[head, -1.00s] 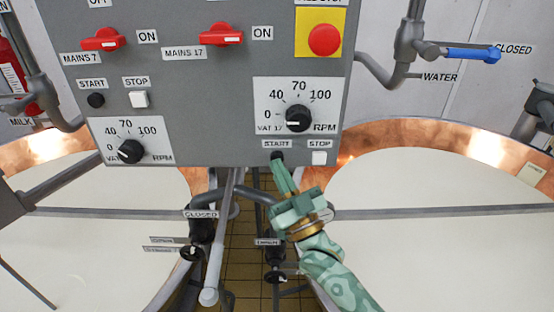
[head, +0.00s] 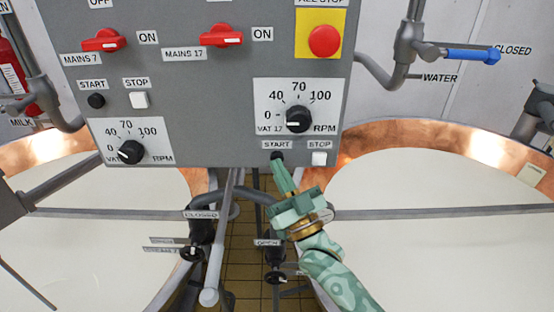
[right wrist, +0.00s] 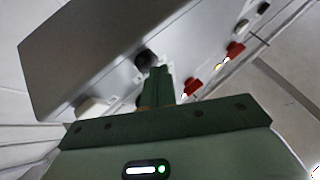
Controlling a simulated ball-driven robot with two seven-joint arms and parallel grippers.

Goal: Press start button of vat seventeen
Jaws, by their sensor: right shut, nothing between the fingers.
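The black start button (head: 277,155) of vat seventeen is at the bottom edge of the grey control panel (head: 180,90), under its START label. The white stop button (head: 319,158) is to its right. The vat 17 speed dial (head: 298,119) is above them. My right gripper (head: 278,163) is shut and empty. Its fingertips are right at the start button and partly cover it; I cannot tell whether they touch or press it. In the right wrist view the shut fingers (right wrist: 158,85) point at the panel (right wrist: 90,60). My left gripper is out of view.
The vat 7 start button (head: 96,101) and dial (head: 130,152) are on the panel's left. The red all-stop button (head: 324,40) is at upper right, with the red mains 17 switch (head: 222,36) to its left. Copper vats stand on both sides, with pipes between.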

